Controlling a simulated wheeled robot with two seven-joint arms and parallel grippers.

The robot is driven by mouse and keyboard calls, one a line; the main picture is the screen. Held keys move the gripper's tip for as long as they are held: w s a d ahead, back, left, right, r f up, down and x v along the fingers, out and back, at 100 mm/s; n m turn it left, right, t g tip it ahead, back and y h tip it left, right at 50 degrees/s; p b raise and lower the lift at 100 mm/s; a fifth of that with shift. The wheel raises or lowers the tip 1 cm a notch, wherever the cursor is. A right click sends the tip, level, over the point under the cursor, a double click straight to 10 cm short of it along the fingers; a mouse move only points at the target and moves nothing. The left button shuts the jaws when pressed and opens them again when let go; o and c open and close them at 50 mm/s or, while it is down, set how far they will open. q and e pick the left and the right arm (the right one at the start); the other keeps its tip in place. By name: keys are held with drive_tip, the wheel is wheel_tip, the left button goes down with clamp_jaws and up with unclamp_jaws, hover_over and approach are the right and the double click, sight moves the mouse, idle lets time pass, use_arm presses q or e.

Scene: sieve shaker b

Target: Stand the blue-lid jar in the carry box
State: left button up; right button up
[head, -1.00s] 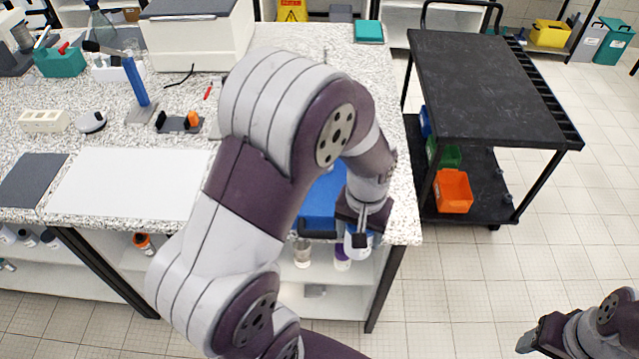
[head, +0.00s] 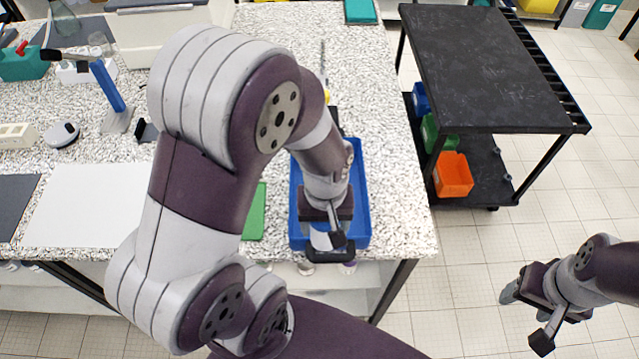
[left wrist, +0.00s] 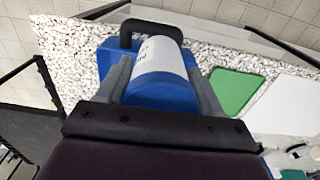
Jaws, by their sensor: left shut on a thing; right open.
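My left gripper (head: 328,236) is shut on the blue-lid jar (head: 320,237), a white-labelled jar. In the left wrist view the jar (left wrist: 160,75) sits between the fingers with its blue lid toward the camera. The carry box (head: 361,187) is a blue open box with a dark handle, on the bench near its front right corner. The jar is over the near end of the box in the head view; how high it is I cannot tell. My arm hides part of the box. My right gripper (head: 526,317) is open and empty, over the floor at right.
A green mat (head: 254,213) and a white sheet (head: 90,205) lie left of the box. A blue-handled tool (head: 107,87) stands further back left. A black cart (head: 485,65) with coloured bins stands to the right, across a floor gap.

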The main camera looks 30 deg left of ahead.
use_arm(q)
drive_tip(key=w+a+f+p, duration=0.1)
drive_tip(key=w+f, duration=0.2)
drive_tip(key=w+a+f+p, duration=0.1)
drive_tip(key=w+f, duration=0.2)
drive_tip(key=w+a+f+p, duration=0.1)
drive_tip(key=w+a+f, duration=0.1)
drive_tip(key=w+f, duration=0.1)
drive_tip(key=shift+w+f, duration=0.25)
drive_tip(key=shift+f, duration=0.65)
drive_tip(key=o, duration=1.1)
